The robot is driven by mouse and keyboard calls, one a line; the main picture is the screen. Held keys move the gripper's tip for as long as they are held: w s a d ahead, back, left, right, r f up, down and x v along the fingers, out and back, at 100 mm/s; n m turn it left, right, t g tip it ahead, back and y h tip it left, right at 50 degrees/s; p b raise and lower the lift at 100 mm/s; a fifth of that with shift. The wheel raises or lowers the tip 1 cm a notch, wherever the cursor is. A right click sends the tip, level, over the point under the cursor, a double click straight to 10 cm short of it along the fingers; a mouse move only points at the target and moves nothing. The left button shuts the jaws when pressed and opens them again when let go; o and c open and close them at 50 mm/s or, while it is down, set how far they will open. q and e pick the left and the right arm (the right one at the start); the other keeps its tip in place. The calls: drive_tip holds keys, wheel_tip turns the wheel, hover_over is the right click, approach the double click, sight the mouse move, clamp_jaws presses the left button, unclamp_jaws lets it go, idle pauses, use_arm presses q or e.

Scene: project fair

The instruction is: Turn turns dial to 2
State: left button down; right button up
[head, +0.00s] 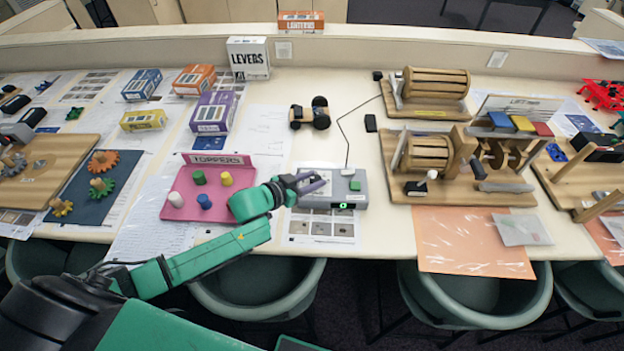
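A grey control box (352,199) sits near the table's front edge. Its small green display (343,206) seems to read 0. A green button (355,186) is on its right side, and a cable runs from its back. My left gripper (318,184) reaches over the left part of the box from the left. It covers that part of the top, so I cannot make out the turns dial or whether the fingers touch it. The finger gap is too small to judge. My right gripper is out of view.
Left of the box is a pink TOPPERS tray (176,211) with coloured pegs. A small wheeled car (310,114) stands behind the box. Wooden drum machines (470,190) are to the right. Green chairs (262,290) stand along the front edge.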

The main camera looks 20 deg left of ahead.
use_arm(q)
drive_tip(key=shift+a+m, duration=0.1)
drive_tip(key=shift+m, duration=0.2)
drive_tip(key=shift+w+a+r+m+g+h, duration=0.1)
drive_tip(key=shift+w+m+g+h, duration=0.05)
drive_tip(key=shift+m+g+h, duration=0.3)
drive_tip(key=shift+w+a+m+g+h, duration=0.1)
drive_tip(key=shift+m+g+h, duration=0.25)
drive_tip(key=shift+h, duration=0.2)
drive_tip(key=shift+w+m+g+h+b, duration=0.1)
drive_tip(key=shift+m+g+h+b, duration=0.4)
drive_tip(key=shift+m+g+h, duration=0.5)
drive_tip(key=shift+a+f+m+g+h+b, duration=0.1)
drive_tip(key=shift+f+m+g+h+b, duration=0.15)
drive_tip(key=shift+m+g+h+b, duration=0.5)
drive_tip(key=shift+r+m+g+b, duration=0.15)
drive_tip(key=shift+m+g+b, duration=0.65)
drive_tip(key=shift+m+g, duration=0.2)
